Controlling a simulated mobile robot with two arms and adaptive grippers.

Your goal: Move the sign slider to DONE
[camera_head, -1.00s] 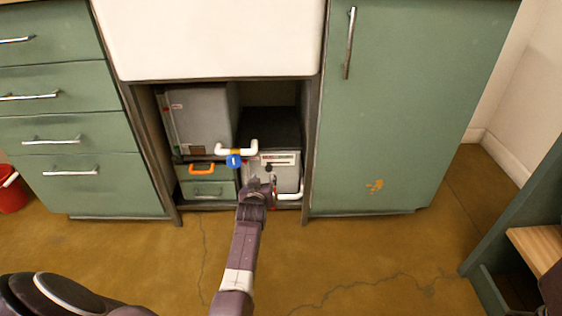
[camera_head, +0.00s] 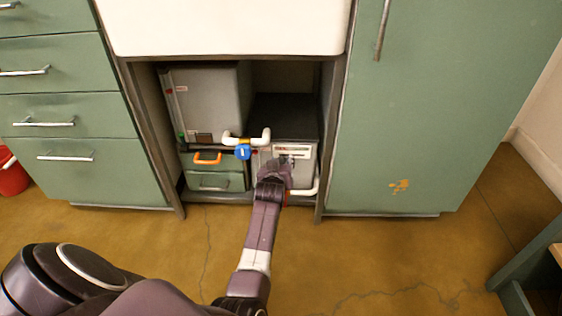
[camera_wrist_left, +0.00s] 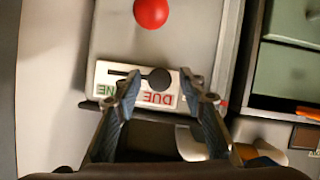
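The sign (camera_wrist_left: 150,98) is a pale plate on the front of a grey box under the sink. In the left wrist view it appears upside down, with red DUE and partly hidden green lettering. Its dark round slider knob (camera_wrist_left: 159,79) sits at the DUE end of a dark slot. My left gripper (camera_wrist_left: 158,90) is open, its two fingers on either side of the knob in that view; I cannot tell whether they touch the plate. In the head view the left gripper (camera_head: 285,163) is in front of the sign (camera_head: 292,149) and covers its lower part. My right gripper is not in view.
A white pipe with a blue valve (camera_head: 243,152) is left of the sign. Cabinet walls bound the opening.

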